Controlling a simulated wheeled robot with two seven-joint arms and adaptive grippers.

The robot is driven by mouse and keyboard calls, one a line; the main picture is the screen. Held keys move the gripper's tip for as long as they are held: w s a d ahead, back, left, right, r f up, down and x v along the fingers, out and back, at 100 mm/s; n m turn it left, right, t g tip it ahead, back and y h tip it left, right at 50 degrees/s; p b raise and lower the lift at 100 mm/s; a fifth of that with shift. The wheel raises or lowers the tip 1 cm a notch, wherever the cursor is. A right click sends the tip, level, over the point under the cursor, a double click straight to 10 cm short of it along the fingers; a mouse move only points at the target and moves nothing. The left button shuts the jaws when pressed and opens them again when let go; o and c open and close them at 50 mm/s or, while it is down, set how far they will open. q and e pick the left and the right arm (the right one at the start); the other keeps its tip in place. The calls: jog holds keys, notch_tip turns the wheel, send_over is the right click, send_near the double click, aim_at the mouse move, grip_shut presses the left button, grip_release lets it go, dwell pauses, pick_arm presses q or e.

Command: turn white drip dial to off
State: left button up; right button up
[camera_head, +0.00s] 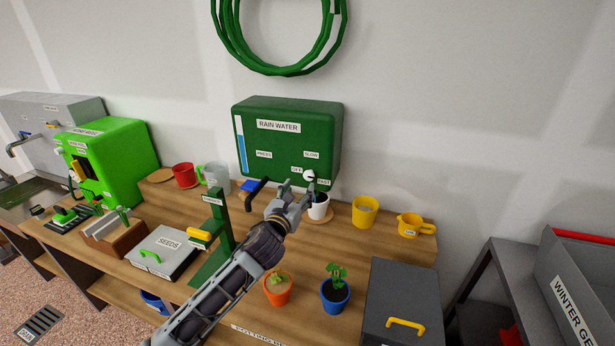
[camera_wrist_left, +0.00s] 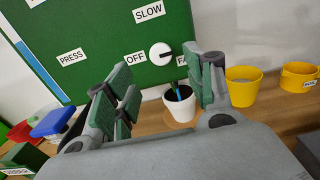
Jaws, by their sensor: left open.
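The white drip dial (camera_head: 308,175) is on the front of the green rain water tank (camera_head: 290,112), at its lower right. In the left wrist view the dial (camera_wrist_left: 160,54) shows a dark pointer mark toward the right, the FAST side, with the OFF label on its left and SLOW above. My left gripper (camera_head: 297,188) is in front of the tank, just below and left of the dial. In the left wrist view its open fingers (camera_wrist_left: 160,85) stand on either side below the dial, apart from it, with nothing between them. My right gripper is not in view.
A white pot (camera_head: 318,208) stands under the dial, close to my left gripper. A black spout (camera_head: 255,193) juts from the tank to the left. A green stand (camera_head: 217,235), yellow pot (camera_head: 365,211) and yellow cup (camera_head: 410,225) are nearby on the wooden bench.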

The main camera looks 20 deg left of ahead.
aim_at(308, 176)
pick_arm(q)
jog(key=shift+w+d+p, duration=0.15)
jog(key=shift+w+p, duration=0.5)
jog(key=shift+w, duration=3.75)
jog(key=shift+c, duration=0.2)
jog(key=c, duration=1)
